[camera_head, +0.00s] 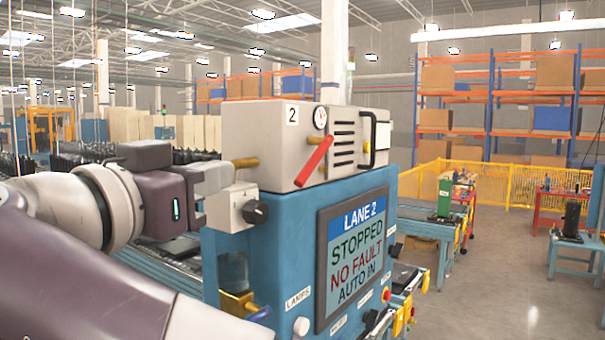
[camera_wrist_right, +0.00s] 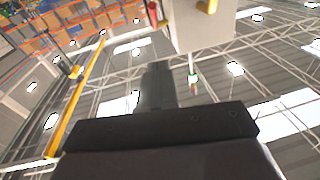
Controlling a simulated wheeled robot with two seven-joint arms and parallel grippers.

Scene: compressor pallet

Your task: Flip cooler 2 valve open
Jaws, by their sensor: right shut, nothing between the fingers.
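The cooler marked 2 (camera_head: 275,150) is a pale grey box on the blue lane cabinet. A red lever (camera_head: 314,160) sits on a brass fitting on its front face, slanting from upper right to lower left. My right gripper (camera_head: 212,180) is shut and empty, left of the cooler beside a brass stub (camera_head: 246,162), apart from the red lever. In the right wrist view, a pale box (camera_wrist_right: 195,22) with a yellow fitting shows at the top, beyond the dark gripper (camera_wrist_right: 157,85). My left gripper is not in view.
A grey block with a black knob (camera_head: 255,212) sits below the gripper. The blue cabinet (camera_head: 265,262) carries a screen (camera_head: 356,250) reading "LANE 2 STOPPED NO FAULT AUTO IN". A black handle (camera_head: 370,142) stands out right of the lever.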

